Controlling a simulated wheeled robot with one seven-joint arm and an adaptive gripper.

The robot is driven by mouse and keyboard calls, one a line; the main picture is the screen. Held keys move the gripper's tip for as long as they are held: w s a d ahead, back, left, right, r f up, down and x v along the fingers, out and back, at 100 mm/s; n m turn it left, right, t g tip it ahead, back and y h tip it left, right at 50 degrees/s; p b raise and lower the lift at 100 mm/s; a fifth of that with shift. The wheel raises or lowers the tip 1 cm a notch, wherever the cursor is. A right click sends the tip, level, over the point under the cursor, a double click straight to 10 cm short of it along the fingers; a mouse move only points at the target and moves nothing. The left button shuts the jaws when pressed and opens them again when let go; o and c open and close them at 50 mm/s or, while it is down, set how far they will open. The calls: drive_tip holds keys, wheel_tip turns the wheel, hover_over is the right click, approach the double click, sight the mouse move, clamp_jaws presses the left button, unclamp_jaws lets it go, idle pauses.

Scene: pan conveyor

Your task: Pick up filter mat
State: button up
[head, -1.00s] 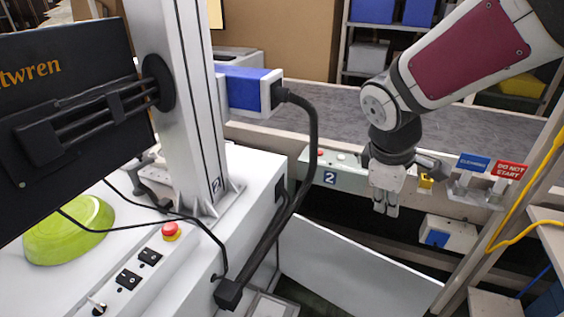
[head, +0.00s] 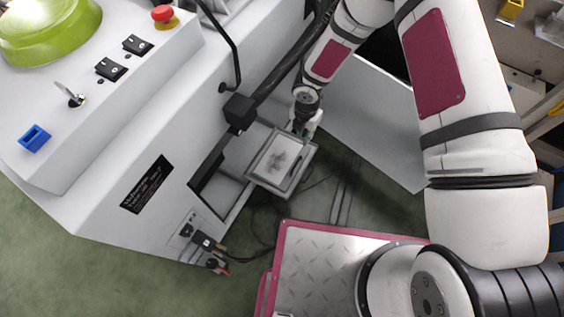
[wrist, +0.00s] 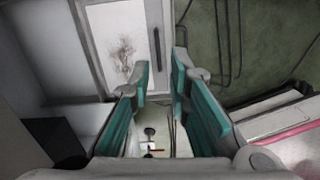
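The filter mat (head: 279,154) is a pale sheet with a dark, grainy stain. It lies flat in a grey-framed tray (head: 268,184) that sticks out low from the side of the white machine. In the wrist view the mat (wrist: 122,42) is at upper left with a brownish stain, and a slim dark bar (wrist: 157,52) lies along its right side. My gripper (head: 302,131) is at the tray's far right edge, pointing down. In the wrist view my gripper (wrist: 161,82) has its teal-padded fingers apart with nothing between them. I cannot tell its height above the tray.
The white machine (head: 110,170) fills the left, with an opening (head: 212,165) behind the tray. A white panel (head: 365,130) slants along the right of my gripper. Dark cables (head: 262,225) lie on the green floor (head: 345,190) beside the tray.

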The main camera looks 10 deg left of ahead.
wheel_tip(320, 180, down, 5)
drive_tip(key=s+a+n, duration=0.1)
drive_tip(key=s, duration=0.1)
drive_tip(key=b, duration=0.3)
hover_over(296, 164)
drive_tip(key=w, duration=0.1)
wheel_tip(296, 164, down, 7)
drive_tip(key=shift+w+r, duration=0.1)
drive_tip(key=shift+s+f+b, duration=0.25)
drive_tip(key=shift+f+b, duration=0.4)
drive_tip(key=shift+f, duration=0.85)
drive_tip(key=shift+s+f+b, duration=0.2)
drive_tip(key=shift+f+b, duration=0.45)
drive_tip(key=shift+f, duration=0.85)
clamp_jaws()
